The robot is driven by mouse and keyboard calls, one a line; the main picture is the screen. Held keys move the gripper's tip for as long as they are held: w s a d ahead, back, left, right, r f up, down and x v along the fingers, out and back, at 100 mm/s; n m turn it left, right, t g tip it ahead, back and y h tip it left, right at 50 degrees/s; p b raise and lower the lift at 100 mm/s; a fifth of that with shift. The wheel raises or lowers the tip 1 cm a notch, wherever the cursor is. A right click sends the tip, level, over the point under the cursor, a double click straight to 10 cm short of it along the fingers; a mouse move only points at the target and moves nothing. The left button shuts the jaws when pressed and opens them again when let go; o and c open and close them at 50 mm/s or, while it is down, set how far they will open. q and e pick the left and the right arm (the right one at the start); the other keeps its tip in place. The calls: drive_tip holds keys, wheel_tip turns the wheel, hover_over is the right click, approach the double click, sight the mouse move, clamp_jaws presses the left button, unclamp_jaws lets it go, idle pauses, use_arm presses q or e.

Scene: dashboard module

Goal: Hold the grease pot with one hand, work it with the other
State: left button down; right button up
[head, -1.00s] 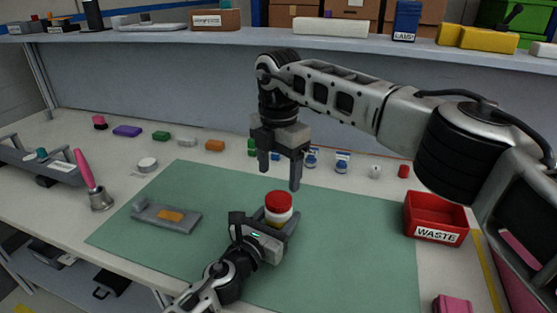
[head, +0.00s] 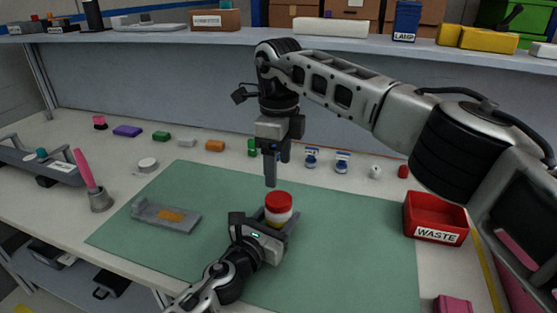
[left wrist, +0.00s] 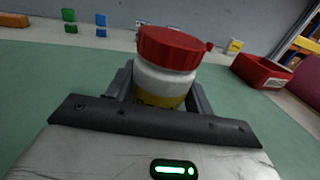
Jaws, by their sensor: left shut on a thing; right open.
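The grease pot (head: 278,210) has a red lid, a white body and a yellow band. It stands upright on the green mat (head: 350,245). My left gripper (head: 281,222) is shut around its body from the near side. In the left wrist view the grease pot (left wrist: 168,68) sits between the fingers, its red lid closed on top with a small tab at the right. My right gripper (head: 270,180) hangs fingers down just above and behind the lid, apart from it. It is seen edge-on in the head view, open and empty.
A grey tray with an orange patch (head: 165,215) lies on the mat at left. A red waste bin (head: 436,217) stands at right. A brush with a pink handle (head: 93,184) stands at far left. Several small parts line the back of the table.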

sight(279, 199)
idle(0.3)
drive_tip(key=shift+f, duration=4.05)
drive_tip(key=c, duration=1)
drive_tip(key=m, duration=0.5)
drive_tip(key=o, duration=1.1)
